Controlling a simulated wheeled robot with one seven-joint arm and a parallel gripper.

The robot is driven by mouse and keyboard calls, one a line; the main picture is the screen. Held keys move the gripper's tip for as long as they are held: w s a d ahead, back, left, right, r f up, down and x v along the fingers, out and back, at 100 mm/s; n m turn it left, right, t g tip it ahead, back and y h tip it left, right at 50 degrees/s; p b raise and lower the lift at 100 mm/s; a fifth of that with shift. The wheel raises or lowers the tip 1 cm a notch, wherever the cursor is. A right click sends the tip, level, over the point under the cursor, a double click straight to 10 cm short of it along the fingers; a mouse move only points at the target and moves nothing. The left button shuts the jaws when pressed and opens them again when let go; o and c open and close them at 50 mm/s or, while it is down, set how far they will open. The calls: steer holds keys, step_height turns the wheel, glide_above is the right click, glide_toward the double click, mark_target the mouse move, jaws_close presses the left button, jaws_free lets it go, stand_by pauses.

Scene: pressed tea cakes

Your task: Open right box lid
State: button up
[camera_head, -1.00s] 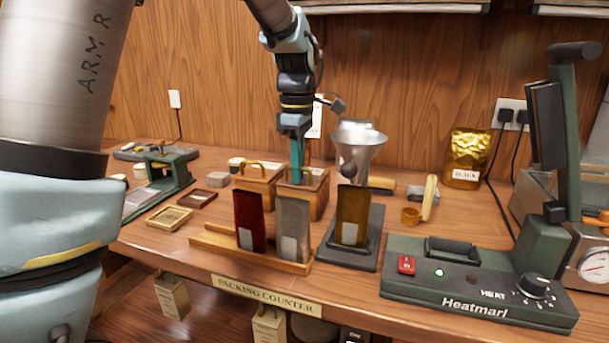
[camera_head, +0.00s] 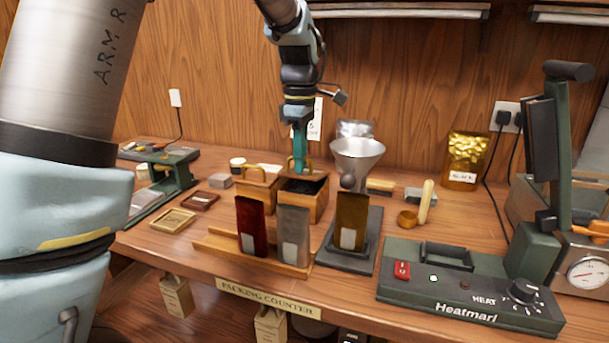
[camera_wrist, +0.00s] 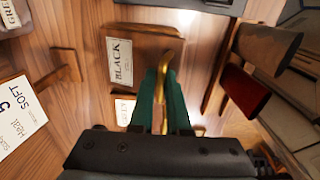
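The right box (camera_head: 303,208) is a wooden box on the counter, and its dark inside now shows below the lid. Its wooden lid (camera_head: 304,179) is raised above the box, with a brass handle (camera_wrist: 167,70). My gripper (camera_head: 299,163) has teal fingers at that handle. In the wrist view the fingers (camera_wrist: 161,97) close around the handle. The left box (camera_head: 256,195) stands beside it with its lid and brass handle in place.
A metal funnel (camera_head: 357,155) stands close at the right. A green heat sealer (camera_head: 470,285) fills the front right. Wooden frames (camera_head: 173,220) lie to the left.

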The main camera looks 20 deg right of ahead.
steer(key=shift+w+d+r+p, duration=0.3)
steer(key=shift+r+p, duration=0.05)
steer(key=shift+r, duration=0.2)
steer(key=shift+w+d+r+p, duration=0.55)
steer(key=shift+r+p, duration=0.15)
steer(key=shift+p, duration=0.5)
steer(key=shift+w, duration=0.1)
steer(key=shift+w+d+r+p, duration=0.4)
steer(key=shift+w+d+p, duration=0.05)
steer(key=shift+p, duration=0.4)
steer(key=shift+w+d+p, duration=0.25)
steer(key=shift+w+p, duration=0.05)
steer(key=shift+r, duration=0.1)
